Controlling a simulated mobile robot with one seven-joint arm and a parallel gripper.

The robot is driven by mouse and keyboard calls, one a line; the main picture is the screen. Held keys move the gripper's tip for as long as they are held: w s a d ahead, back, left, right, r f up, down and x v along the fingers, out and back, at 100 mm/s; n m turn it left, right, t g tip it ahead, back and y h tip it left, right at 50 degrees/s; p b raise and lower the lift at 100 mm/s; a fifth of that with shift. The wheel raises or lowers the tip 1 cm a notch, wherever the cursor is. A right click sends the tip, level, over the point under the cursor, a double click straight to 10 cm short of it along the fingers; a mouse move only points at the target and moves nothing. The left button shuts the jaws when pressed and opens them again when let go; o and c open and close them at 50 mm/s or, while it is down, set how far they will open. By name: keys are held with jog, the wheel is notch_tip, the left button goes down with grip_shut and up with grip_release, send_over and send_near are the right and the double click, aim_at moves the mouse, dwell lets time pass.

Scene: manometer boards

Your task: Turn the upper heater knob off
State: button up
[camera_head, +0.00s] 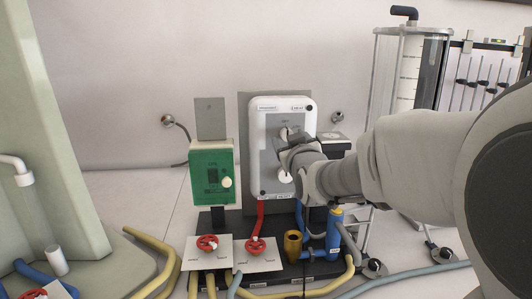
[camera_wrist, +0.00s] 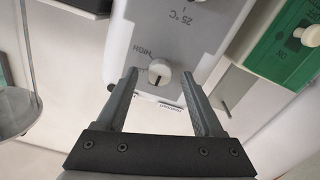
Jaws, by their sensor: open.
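The heater (camera_head: 255,150) is a white upright box with two white knobs on its grey front panel. The upper knob (camera_head: 284,133) shows just above my gripper (camera_head: 287,149); the lower knob (camera_head: 284,176) shows below it. In the wrist view, which looks upside down, a white round knob (camera_wrist: 158,73) beside the word HIGH appears to be the upper one. There my gripper (camera_wrist: 160,74) is open and empty. Its fingertips lie on either side of the knob in the picture, with gaps. I cannot tell how far the fingertips are from the panel.
A green switch box (camera_head: 211,172) stands left of the heater; it also shows in the wrist view (camera_wrist: 278,50). Red valve wheels (camera_head: 207,243) and hoses lie below. A blue cylinder (camera_head: 333,235) and a brass cup (camera_head: 292,246) stand below right. A clear tank (camera_head: 408,80) is at right.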

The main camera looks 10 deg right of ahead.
jog(key=s, duration=1.6)
jog(key=shift+s, duration=0.35)
jog(key=s+f+m+g+p, duration=0.1)
jog(key=s+f+g+p, duration=0.2)
jog(key=s+g, duration=0.3)
jog(key=s+f+m+g+p, duration=0.2)
jog(key=s+f+g+p, duration=0.2)
jog(key=s, duration=0.7)
jog(key=shift+g, duration=1.2)
